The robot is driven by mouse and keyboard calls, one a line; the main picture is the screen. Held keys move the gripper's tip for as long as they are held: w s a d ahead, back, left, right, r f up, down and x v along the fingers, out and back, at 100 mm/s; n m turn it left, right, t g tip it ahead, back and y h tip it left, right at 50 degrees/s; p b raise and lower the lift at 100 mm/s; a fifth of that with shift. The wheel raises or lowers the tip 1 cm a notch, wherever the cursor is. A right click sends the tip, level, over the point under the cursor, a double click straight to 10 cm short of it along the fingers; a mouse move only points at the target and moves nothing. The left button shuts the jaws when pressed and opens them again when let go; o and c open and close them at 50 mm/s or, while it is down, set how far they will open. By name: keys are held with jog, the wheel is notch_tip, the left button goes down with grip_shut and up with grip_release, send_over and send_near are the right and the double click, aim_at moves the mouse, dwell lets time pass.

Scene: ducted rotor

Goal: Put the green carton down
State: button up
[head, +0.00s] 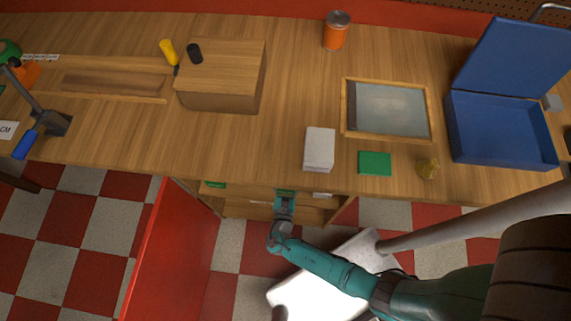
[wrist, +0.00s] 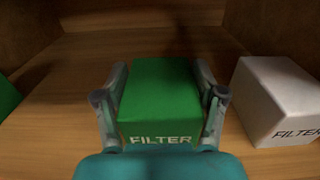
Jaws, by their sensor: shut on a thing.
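The green carton (wrist: 160,95), with "FILTER" lettered on its near face, is between the fingers of my gripper (wrist: 160,103). The gripper is shut on it, one finger on each side. In the wrist view the carton is over a wooden shelf floor; I cannot tell whether it touches the wood. In the head view my gripper (head: 285,196) reaches into the open cabinet (head: 240,212) under the workbench, and the bench edge hides most of the carton.
A white "FILTER" carton (wrist: 278,100) is close to the right. Another green box (wrist: 6,97) shows at the left edge. Shelf behind the held carton is clear. The red cabinet door (head: 170,255) stands open at left. The workbench top (head: 240,140) overhangs the shelf.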

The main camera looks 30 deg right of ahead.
jog(key=o, duration=1.3)
jog(key=shift+f, duration=0.1)
jog(key=shift+o, duration=0.2)
jog(key=shift+s+a, duration=0.35)
jog(key=shift+a, duration=0.05)
jog(key=v, duration=1.1)
jog(key=shift+d, duration=0.15)
